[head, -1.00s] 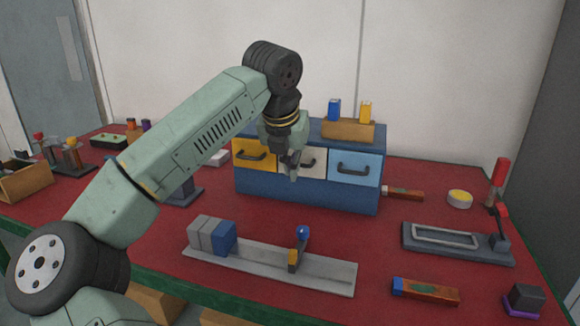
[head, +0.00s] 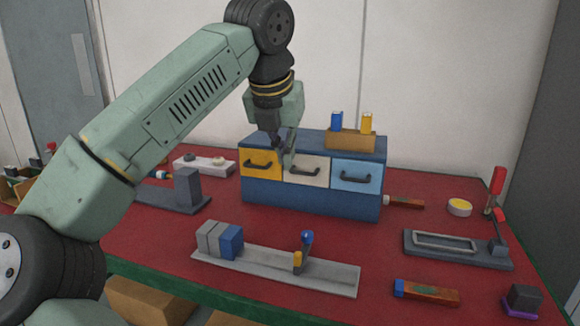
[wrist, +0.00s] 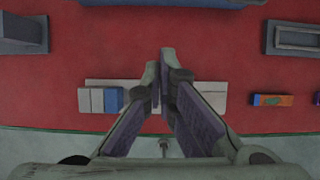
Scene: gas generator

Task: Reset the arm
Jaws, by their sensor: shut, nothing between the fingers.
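My gripper (head: 284,158) hangs from the raised arm in the head view, pointing down in front of the drawer box, around the yellow and white drawers. Its fingers are together and empty. In the wrist view the fingertips (wrist: 163,52) meet above the red table, over the grey rail fixture. The blue drawer box (head: 310,204) has yellow, white and light blue drawers, all closed as far as I can see. I cannot tell whether the gripper touches the box.
A grey rail fixture (head: 330,278) with grey and blue blocks and a blue-knobbed lever stands at the front. A clamp fixture (head: 460,262) with a red handle is at the right. A wooden block (head: 352,139) with blue and yellow pieces sits on the drawer box.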

